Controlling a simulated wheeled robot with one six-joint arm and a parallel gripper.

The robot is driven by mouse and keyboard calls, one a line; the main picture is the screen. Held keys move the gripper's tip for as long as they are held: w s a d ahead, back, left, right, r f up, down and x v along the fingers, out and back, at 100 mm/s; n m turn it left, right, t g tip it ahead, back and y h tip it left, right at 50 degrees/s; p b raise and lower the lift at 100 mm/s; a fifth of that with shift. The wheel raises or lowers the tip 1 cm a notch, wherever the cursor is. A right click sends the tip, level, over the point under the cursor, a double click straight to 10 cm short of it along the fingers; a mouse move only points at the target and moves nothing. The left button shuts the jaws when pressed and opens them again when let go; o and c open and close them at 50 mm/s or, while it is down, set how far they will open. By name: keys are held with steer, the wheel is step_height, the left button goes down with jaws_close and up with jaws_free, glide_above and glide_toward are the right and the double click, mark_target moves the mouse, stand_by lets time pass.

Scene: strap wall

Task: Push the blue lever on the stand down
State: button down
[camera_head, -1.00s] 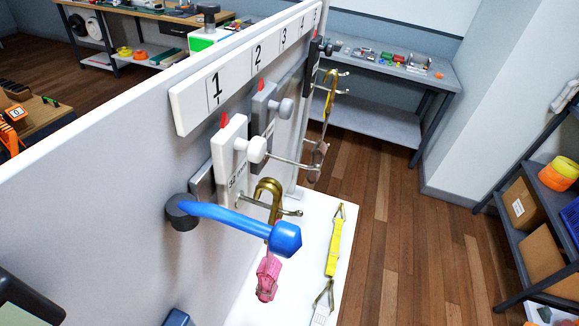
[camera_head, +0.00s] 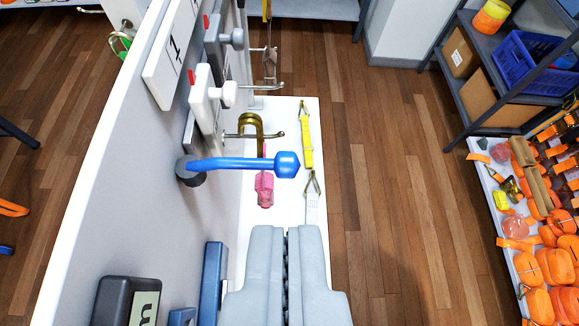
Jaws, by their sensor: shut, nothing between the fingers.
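The blue lever (camera_head: 235,164) sticks out from a dark round pivot on the white upright panel (camera_head: 120,160). Its arm runs roughly level across the picture to the right and ends in a blue knob (camera_head: 287,164). My gripper (camera_head: 287,232) is in view at the bottom, its two grey fingers together with nothing between them. The fingertips are below the knob in the picture and apart from it. How high they are relative to the lever is hard to tell.
A brass hook (camera_head: 250,124) and a pink strap (camera_head: 264,189) hang just beyond the lever. A yellow strap (camera_head: 306,145) lies on the white base. A blue block (camera_head: 212,285) and a dark display box (camera_head: 127,302) are on the panel near my gripper. Wooden floor at right is clear.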

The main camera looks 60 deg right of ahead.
stand_by(0.3)
glide_above(288, 172)
steer(key=a, duration=0.2)
step_height(288, 172, down, 6)
steer(key=f, duration=0.2)
steer(key=shift+s+d+f, duration=0.3)
steer(key=shift+s+f, duration=0.05)
steer(key=shift+f, duration=0.05)
steer(key=shift+d+f, duration=0.1)
steer(key=shift+f, duration=0.4)
